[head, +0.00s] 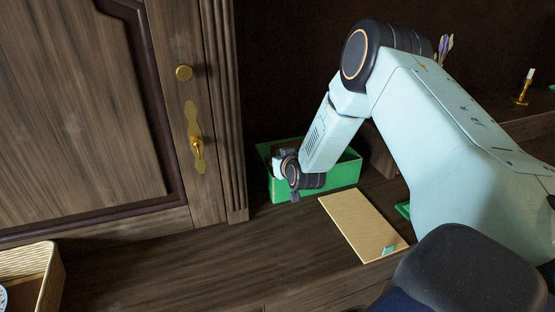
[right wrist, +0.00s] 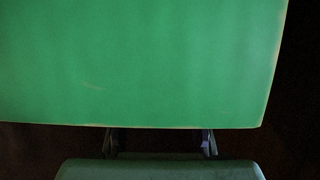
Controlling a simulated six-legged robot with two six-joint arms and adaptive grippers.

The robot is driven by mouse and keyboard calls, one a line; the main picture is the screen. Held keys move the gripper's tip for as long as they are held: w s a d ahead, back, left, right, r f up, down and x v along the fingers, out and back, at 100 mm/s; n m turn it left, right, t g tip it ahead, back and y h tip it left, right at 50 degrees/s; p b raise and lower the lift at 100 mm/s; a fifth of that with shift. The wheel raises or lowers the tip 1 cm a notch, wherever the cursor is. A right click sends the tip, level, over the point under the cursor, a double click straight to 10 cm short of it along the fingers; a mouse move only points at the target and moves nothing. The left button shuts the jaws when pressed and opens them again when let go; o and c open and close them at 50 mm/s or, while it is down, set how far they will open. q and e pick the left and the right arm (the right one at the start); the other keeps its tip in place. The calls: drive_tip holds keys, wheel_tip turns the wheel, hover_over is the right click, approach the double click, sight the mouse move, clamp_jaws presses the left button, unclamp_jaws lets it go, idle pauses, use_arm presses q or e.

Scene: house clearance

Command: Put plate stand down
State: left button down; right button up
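My right arm comes in from the right of the head view and bends down to the green box (head: 318,180) on the dark wooden surface. My right gripper (head: 284,172) is at the box's left end, partly hidden by my wrist. In the right wrist view a flat green surface (right wrist: 150,65) fills most of the picture. The two dark fingers of the gripper (right wrist: 160,143) show apart below its lower edge, with no object visible between them; their tips are hidden. I cannot make out a plate stand in either view. My left gripper is out of view.
A tan board (head: 350,220) with a small light-green piece (head: 389,250) lies right of the box. A wicker basket (head: 45,285) stands at the lower left, below a wooden door (head: 85,110).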

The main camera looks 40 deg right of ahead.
drive_tip(key=shift+r+p, duration=0.35)
drive_tip(key=shift+r, duration=0.15)
drive_tip(key=shift+s+a+r, duration=0.15)
drive_tip(key=shift+s+r, duration=0.05)
drive_tip(key=shift+r, duration=0.1)
drive_tip(key=p+v, duration=0.2)
drive_tip(key=v, duration=0.9)
drive_tip(key=shift+s, duration=0.3)
drive_tip(key=shift+w, duration=0.1)
